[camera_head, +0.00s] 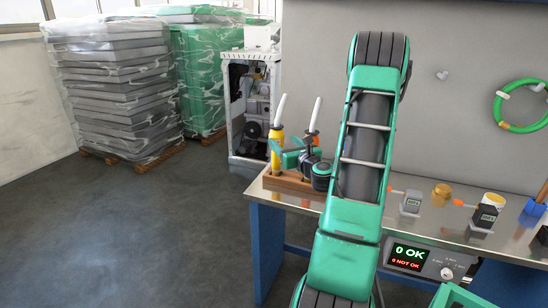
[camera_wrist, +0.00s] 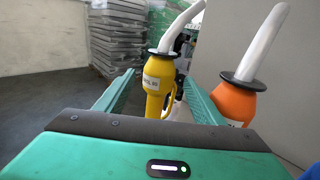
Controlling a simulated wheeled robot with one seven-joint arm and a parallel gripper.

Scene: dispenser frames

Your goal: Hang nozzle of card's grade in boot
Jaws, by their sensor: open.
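A yellow nozzle (camera_head: 276,142) with a black collar and pale spout stands upright in a wooden rack (camera_head: 290,183) at the bench's left end. A second pale spout (camera_head: 314,115) rises beside it, its body largely hidden by my gripper (camera_head: 304,160). In the wrist view, my open gripper (camera_wrist: 161,80) has the yellow nozzle (camera_wrist: 158,85) between and beyond its fingers; contact cannot be told. An orange nozzle (camera_wrist: 236,100) stands outside the right finger. Both nozzles carry white labels, too small to read surely. I cannot make out a card or a boot.
An open-fronted white cabinet (camera_head: 232,110) stands behind the rack, left of the bench.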

